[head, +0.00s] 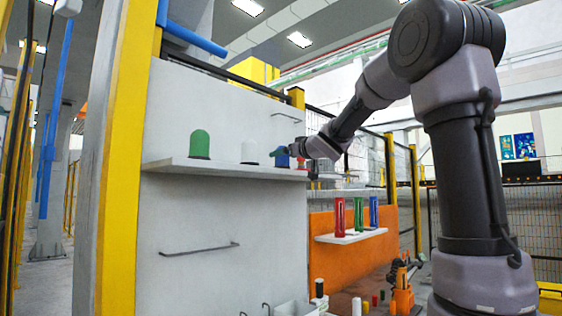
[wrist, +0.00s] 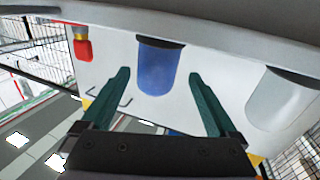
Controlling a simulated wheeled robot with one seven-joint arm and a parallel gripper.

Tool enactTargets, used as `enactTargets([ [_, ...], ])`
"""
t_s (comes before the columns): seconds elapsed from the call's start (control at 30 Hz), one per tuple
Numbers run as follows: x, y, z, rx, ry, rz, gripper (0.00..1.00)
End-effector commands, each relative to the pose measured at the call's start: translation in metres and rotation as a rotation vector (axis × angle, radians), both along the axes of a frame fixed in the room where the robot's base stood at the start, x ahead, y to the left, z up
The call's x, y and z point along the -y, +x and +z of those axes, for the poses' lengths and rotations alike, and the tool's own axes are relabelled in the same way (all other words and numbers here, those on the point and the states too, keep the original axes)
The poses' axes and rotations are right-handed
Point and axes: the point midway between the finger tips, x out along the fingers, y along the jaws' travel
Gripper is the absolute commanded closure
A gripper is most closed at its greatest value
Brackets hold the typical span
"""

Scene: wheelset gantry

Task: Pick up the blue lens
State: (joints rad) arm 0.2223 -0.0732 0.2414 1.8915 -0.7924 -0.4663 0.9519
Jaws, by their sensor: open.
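The blue lens (head: 281,160) stands on the grey wall shelf (head: 225,170), partly hidden by my gripper in the head view. In the wrist view, which looks upside down, the blue lens (wrist: 158,66) hangs from the shelf edge with its rounded end toward the gap between my fingers. My gripper (wrist: 158,76) is open, with one green finger on each side of the lens. In the head view my gripper (head: 283,151) is at the lens. No contact shows, and I cannot tell how deep the lens sits between the fingers.
A white lens (head: 249,152) and a green lens (head: 200,145) stand left on the same shelf. A lower shelf (head: 350,237) holds red, green and blue cylinders. A wall handle (head: 200,249) sticks out below.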

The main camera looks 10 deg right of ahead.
Motion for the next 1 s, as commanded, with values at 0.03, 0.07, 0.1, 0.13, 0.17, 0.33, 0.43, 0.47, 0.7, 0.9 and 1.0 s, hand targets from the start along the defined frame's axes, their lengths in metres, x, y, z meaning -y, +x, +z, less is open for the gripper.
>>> enactTargets([
  [0.03,-0.002,0.006,-0.001,-0.002,0.002,0.0,0.06],
  [0.07,-0.003,0.008,-0.001,-0.001,0.001,0.0,0.06],
  [0.1,-0.003,0.01,0.0,0.0,0.0,0.0,0.06],
  [0.13,-0.004,0.012,0.0,0.0,0.001,-0.001,0.06],
  [0.17,-0.004,0.014,0.0,0.0,0.001,-0.001,0.06],
  [0.33,-0.009,0.036,-0.002,-0.003,0.002,0.0,0.06],
  [0.43,-0.013,0.05,-0.002,-0.002,0.003,0.0,0.06],
  [0.47,-0.014,0.053,-0.001,-0.001,0.002,-0.001,0.06],
  [0.7,-0.017,0.062,-0.001,0.0,0.0,-0.001,0.06],
  [0.9,-0.017,0.062,-0.001,-0.001,0.0,-0.002,0.4],
  [1.0,-0.017,0.062,-0.001,-0.001,0.0,-0.002,0.78],
])
